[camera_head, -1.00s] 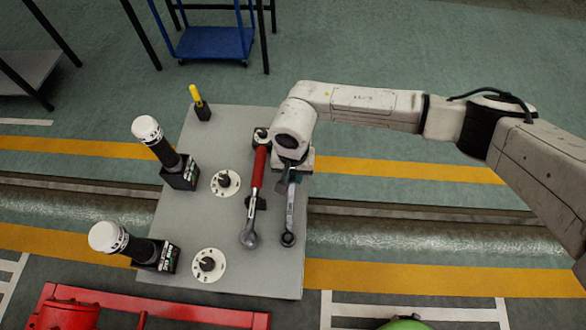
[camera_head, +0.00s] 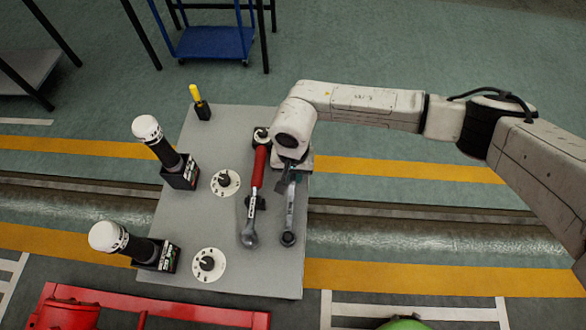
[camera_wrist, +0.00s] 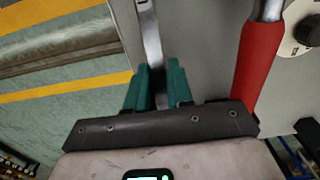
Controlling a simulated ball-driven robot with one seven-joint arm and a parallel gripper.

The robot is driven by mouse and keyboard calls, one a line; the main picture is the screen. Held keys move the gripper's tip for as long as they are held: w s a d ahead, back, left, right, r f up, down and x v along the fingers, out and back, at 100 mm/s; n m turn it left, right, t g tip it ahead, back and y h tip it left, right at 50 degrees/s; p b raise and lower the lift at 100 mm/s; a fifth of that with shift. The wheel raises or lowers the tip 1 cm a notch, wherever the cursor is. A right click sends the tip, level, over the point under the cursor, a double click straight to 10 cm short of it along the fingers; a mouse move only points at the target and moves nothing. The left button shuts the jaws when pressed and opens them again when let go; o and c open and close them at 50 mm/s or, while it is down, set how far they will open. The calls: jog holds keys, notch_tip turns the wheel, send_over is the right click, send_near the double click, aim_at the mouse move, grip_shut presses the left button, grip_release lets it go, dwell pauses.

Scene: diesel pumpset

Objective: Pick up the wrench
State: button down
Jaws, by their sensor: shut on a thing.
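The wrench (camera_head: 290,212) is a slim silver-grey tool at the right side of the grey table, with its ring end toward the bottom of the picture. Its shaft shows in the wrist view (camera_wrist: 150,40), running down between the two teal fingers. My gripper (camera_wrist: 159,70) is shut on the wrench's shaft. In the head view my gripper (camera_head: 287,182) is at the wrench's upper part, mostly hidden by my wrist. The ring end appears on or very close to the table.
A red-handled tool (camera_head: 258,170) lies just left of the wrench, close to my gripper. The grey table (camera_head: 225,270) also bears two white-capped black posts (camera_head: 180,170), round white dials (camera_head: 209,264) and a yellow-handled tool (camera_head: 202,108). Floor right of the table is open.

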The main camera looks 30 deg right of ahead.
jog(key=shift+r, duration=0.15)
jog(key=shift+r+b, duration=0.35)
jog(key=shift+r, duration=0.1)
jog(key=s+r+b, duration=0.4)
jog(key=s+r, duration=0.7)
jog(key=s, duration=0.3)
jog(key=shift+a+r, duration=0.4)
jog(key=shift+a, duration=0.05)
jog(key=c, duration=1.5)
grip_release()
jog(key=shift+c, duration=0.2)
grip_shut()
jog(key=shift+s, duration=0.1)
